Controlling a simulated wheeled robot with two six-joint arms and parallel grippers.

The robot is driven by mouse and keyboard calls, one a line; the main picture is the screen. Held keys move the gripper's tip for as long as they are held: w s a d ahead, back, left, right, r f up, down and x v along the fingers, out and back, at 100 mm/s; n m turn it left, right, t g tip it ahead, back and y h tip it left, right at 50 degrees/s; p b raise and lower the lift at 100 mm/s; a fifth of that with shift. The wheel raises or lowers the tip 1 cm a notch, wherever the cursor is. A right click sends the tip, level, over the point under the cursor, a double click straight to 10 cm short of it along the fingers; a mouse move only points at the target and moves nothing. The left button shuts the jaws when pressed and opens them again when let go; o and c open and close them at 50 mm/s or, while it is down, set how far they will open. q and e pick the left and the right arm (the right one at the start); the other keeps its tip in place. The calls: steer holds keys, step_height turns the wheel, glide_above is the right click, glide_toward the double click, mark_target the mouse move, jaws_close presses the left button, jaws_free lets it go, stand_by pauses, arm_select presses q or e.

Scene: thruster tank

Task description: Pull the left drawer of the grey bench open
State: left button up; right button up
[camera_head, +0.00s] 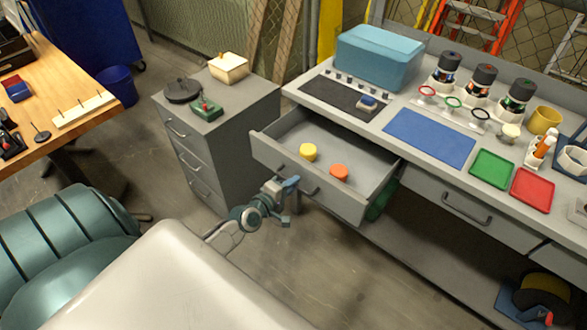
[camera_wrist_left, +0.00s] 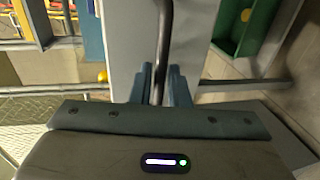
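The left drawer (camera_head: 350,207) of the grey bench (camera_head: 415,195) stands pulled out, its inside showing in the head view. A yellow round piece (camera_head: 308,152) and an orange round piece (camera_head: 339,172) lie in it. My left gripper (camera_head: 290,188) is at the drawer front. In the left wrist view the dark bar handle (camera_wrist_left: 163,45) runs between the two fingers (camera_wrist_left: 161,85), which sit close on both sides of it. The gripper looks shut on the handle. It partly hides the handle in the head view. My right gripper is in neither view.
A grey cabinet (camera_head: 215,165) stands left of the open drawer. A second bench drawer (camera_head: 465,210) to the right is closed. A green bin (camera_head: 380,202) sits below the open drawer. Bare floor (camera_head: 330,262) lies in front of the bench.

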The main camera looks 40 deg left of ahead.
arm_select(q)
steer(key=p+v, duration=0.1)
steer(key=v, duration=0.9)
steer(key=s+a+f+m+g+y, duration=0.1)
steer(key=s+f+m+g, duration=0.2)
steer(key=f, duration=0.7)
steer(key=s+a+f+m+g, duration=0.1)
steer(key=s+f+m+g, duration=0.15)
steer(key=s+f, duration=0.55)
steer(key=s+f+m+g+y, duration=0.1)
steer(key=s+f+m+g, duration=0.15)
steer(key=f, duration=0.85)
steer(key=s+d+f+m+g, duration=0.3)
steer(key=s+f, duration=0.5)
steer(key=s, duration=0.3)
steer(key=s+d+f+m+g, duration=0.3)
steer(key=s+d+f+m, duration=0.2)
steer(key=s+f, duration=0.3)
steer(key=s+m, duration=0.1)
steer(key=s, duration=0.3)
steer(key=shift+m+g, duration=0.3)
